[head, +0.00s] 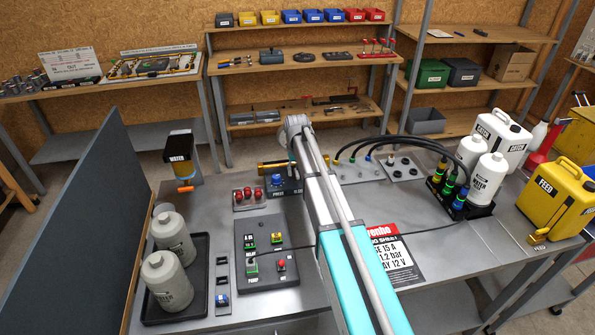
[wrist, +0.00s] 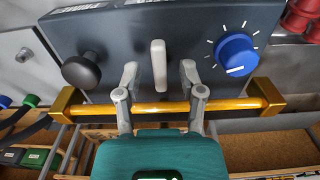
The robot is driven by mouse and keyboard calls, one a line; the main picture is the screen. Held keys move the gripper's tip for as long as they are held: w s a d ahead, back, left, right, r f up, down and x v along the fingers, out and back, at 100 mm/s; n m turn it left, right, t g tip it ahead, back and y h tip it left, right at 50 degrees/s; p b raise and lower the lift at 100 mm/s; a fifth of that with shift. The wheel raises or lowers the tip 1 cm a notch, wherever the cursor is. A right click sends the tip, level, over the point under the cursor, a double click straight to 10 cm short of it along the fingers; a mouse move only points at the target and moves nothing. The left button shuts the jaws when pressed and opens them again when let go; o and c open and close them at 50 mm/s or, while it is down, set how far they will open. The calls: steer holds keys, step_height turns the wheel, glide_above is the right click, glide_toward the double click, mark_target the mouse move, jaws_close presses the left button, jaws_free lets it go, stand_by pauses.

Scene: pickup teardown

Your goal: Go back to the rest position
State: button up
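My gripper (wrist: 159,76) is open in the wrist view. Its two grey fingers stand apart with the upright light-grey lever (wrist: 158,60) of a dark control box (wrist: 125,38) between them. I see a gap on each side of the lever, and nothing is held. The box also has a black knob (wrist: 81,71) at left and a blue dial (wrist: 236,53) at right. In the head view the box (head: 291,186) stands at the far side of the bench, partly hidden by my arm. My gripper is hidden behind my arm there.
A yellow bar (wrist: 160,108) crosses just behind my fingers. A dark partition (head: 85,230) rises at left.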

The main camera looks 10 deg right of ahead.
steer(key=s, duration=2.9)
steer(key=shift+s+d, duration=0.15)
steer(key=shift+s, duration=0.25)
